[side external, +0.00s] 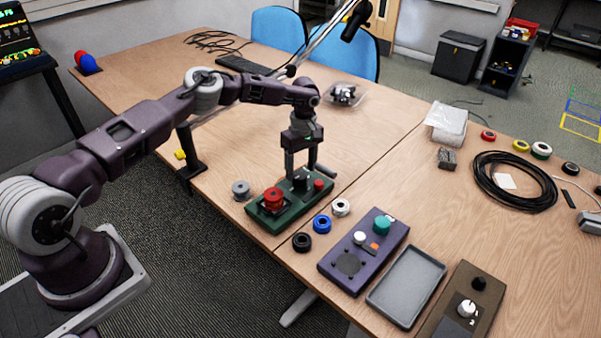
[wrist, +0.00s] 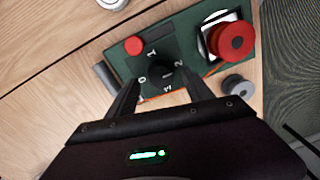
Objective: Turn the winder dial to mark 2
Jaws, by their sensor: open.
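The winder is a green box (side external: 268,224) near the table's front edge, also seen in the wrist view (wrist: 187,45). Its black dial (wrist: 160,75) has white marks around it; 0, 1 and 2 are readable, with mark 2 (wrist: 181,63) to the dial's upper right. I cannot tell which mark the dial points at. My gripper (side external: 301,172) is over the dial end of the winder, pointing down. In the wrist view its open fingers (wrist: 159,78) lie on either side of the dial; contact is unclear.
On the winder are a red spool (side external: 272,197) and a red button (side external: 318,184). A grey spool (side external: 240,188) stands to its left. Blue (side external: 321,223), black (side external: 301,242) and white (side external: 341,206) spools and a purple box (side external: 335,267) stand to its right.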

